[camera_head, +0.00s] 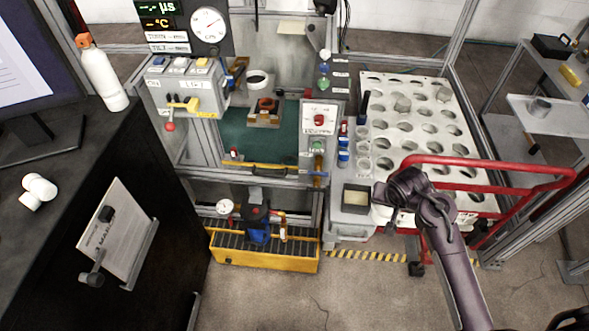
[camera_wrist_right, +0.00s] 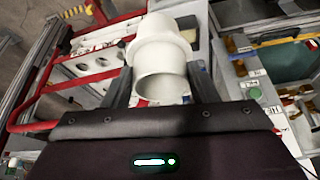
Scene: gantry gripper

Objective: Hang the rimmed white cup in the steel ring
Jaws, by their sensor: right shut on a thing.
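The rimmed white cup (camera_wrist_right: 160,55) fills the middle of the right wrist view, with its wide rim partway along its body and one open end facing the camera. My right gripper (camera_wrist_right: 165,88) is shut on it, one dark finger on each side. In the head view my right gripper (camera_head: 393,198) is over the front left of the holed rack, and the cup is mostly hidden by it. A pale ring with a dark opening (camera_head: 257,87), which looks like the steel ring, is inside the enclosure at the back, left of and apart from the gripper. My left gripper is not in view.
A holed white rack (camera_head: 395,128) and a red rail (camera_head: 480,163) lie by my right arm. A control box with a green button (camera_head: 318,146) stands between the rack and enclosure. A yellow crate (camera_head: 262,258) sits low in front. A white bottle (camera_head: 103,78) stands on the black desk.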

